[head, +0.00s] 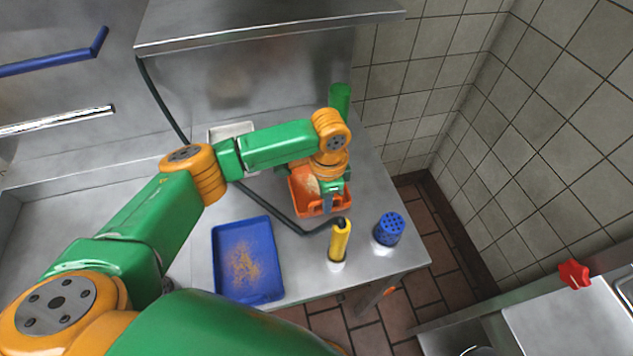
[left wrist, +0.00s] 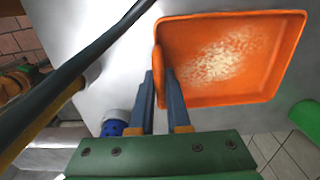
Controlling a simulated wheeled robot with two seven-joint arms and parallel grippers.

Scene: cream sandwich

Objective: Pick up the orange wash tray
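The orange wash tray (head: 299,205) sits on the steel counter in the head view, partly hidden under my left arm. It also shows in the left wrist view (left wrist: 270,82), with pale crumbs spread on its floor. My left gripper (head: 329,203) is at the tray's near side. In the left wrist view its two blue-grey fingers (left wrist: 160,80) stand on either side of the tray's side wall, close together with the wall between them. The tray appears to rest on the counter. My right gripper is in neither view.
A blue tray (head: 220,262) with brown crumbs lies left of the yellow-handled sprayer (head: 339,240), whose dark hose crosses the counter. A blue perforated holder (head: 389,229) stands near the right edge. A green cylinder (head: 340,98) and a pale tray (head: 230,131) are behind.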

